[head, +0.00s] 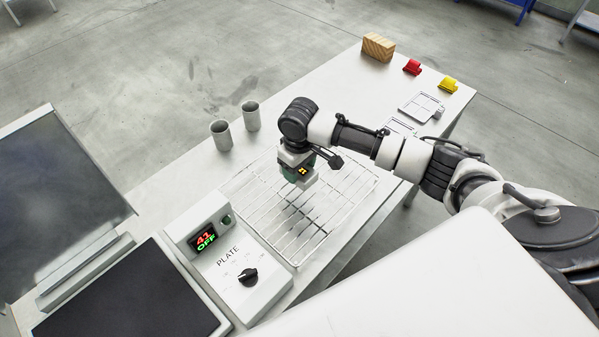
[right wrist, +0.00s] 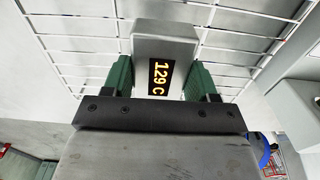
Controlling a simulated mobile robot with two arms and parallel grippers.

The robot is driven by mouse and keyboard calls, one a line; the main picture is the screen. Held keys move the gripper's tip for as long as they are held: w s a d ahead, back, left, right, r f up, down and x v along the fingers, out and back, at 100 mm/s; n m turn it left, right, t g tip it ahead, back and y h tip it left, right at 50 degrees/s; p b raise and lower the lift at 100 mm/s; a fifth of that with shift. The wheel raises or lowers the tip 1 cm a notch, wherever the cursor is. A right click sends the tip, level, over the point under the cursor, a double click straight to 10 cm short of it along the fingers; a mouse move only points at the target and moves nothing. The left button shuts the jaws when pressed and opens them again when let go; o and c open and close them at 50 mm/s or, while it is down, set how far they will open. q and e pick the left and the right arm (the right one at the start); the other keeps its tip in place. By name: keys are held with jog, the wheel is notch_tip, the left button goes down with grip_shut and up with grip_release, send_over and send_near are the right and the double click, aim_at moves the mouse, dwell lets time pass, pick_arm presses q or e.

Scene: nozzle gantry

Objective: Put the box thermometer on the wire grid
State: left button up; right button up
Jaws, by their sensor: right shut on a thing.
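The box thermometer (right wrist: 163,46) is a small grey box with a lit display reading "129 C" in the right wrist view. My right gripper (right wrist: 163,82) is shut on it, with a green finger on each side. In the head view the right gripper (head: 297,174) is over the wire grid (head: 335,205), around its upper middle. The thermometer is mostly hidden there by the gripper. In the right wrist view the grid's wires show behind the box; I cannot tell whether the box touches them. My left gripper is not in view.
The plate unit (head: 228,255) with a knob and a "41 OFF" display stands left of the grid, beside a dark plate (head: 130,300). Two grey cups (head: 221,135) (head: 251,115) stand behind the grid. A wooden block (head: 378,47), red clip (head: 412,67) and yellow clip (head: 448,84) sit at the far end.

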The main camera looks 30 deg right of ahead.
aim_at(299, 175)
notch_tip(299, 175, down, 2)
jog(key=shift+f, duration=0.2)
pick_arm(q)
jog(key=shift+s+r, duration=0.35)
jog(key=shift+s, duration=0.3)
pick_arm(e)
jog(key=shift+f, duration=0.25)
jog(key=shift+f, duration=0.15)
jog(key=o, duration=1.2)
jog(key=shift+s, duration=0.1)
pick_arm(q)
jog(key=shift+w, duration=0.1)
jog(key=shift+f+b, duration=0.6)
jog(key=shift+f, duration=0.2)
pick_arm(e)
notch_tip(299, 175, up, 12)
jog(key=shift+r, duration=0.2)
